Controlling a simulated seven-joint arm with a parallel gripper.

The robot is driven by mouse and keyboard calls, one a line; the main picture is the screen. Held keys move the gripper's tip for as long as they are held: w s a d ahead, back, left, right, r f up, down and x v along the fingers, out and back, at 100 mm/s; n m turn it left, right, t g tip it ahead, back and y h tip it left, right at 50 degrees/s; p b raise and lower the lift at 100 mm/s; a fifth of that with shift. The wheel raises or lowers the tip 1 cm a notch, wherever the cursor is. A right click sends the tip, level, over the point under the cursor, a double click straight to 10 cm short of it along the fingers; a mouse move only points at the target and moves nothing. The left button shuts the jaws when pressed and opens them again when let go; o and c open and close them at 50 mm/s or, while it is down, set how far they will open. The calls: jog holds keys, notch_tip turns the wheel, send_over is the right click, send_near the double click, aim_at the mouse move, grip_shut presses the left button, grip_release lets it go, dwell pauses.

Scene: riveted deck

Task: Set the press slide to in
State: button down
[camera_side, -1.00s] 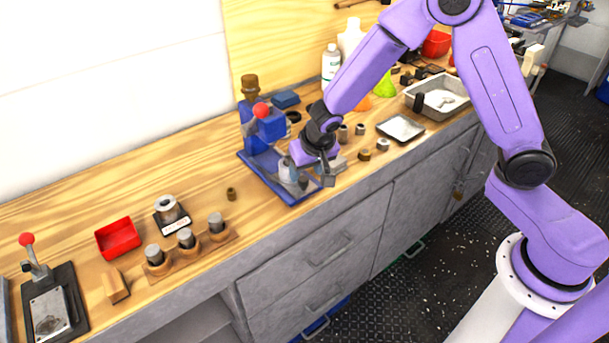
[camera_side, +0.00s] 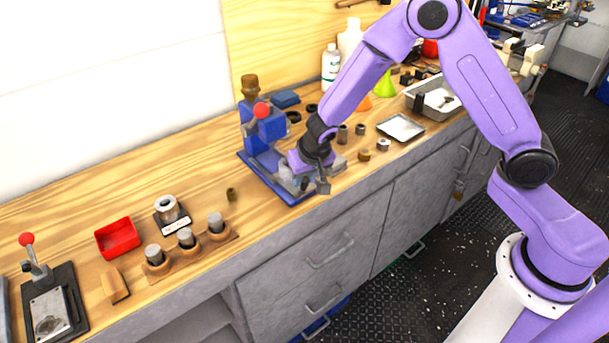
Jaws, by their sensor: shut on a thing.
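A blue press (camera_side: 266,137) with a red-knobbed lever stands on a blue base plate (camera_side: 254,168) on the wooden bench. My gripper (camera_side: 308,184) is down at the front right of the press base. It is shut on what looks like the slide's front end; the fingers and wrist hide the exact contact. A grey cylindrical part (camera_side: 286,170) shows just left of the gripper, under the press head.
To the left are a wooden holder with several metal cylinders (camera_side: 186,238), a red tray (camera_side: 117,238) and a second lever fixture (camera_side: 48,305). To the right are small bushings (camera_side: 383,145) and a shallow metal tray (camera_side: 400,128). The bench's front edge is close to the gripper.

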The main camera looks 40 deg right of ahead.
jog(key=shift+w, duration=4)
jog(key=c, duration=0.8)
grip_release()
jog(key=shift+c, duration=0.2)
jog(key=v, duration=1.7)
jog(key=shift+s, duration=0.2)
jog(key=shift+r, duration=0.15)
jog(key=s+d+n+g, duration=0.1)
jog(key=s+d+n, duration=0.2)
jog(key=s, duration=0.8)
jog(key=s+d+n+g+y, duration=0.1)
jog(key=s+d+n, duration=0.2)
jog(key=s+n, duration=0.4)
jog(key=s+d+n+g, duration=0.2)
jog(key=s+n, duration=0.3)
jog(key=s, duration=1.1)
jog(key=shift+s+d+f, duration=0.4)
jog(key=shift+d, duration=0.2)
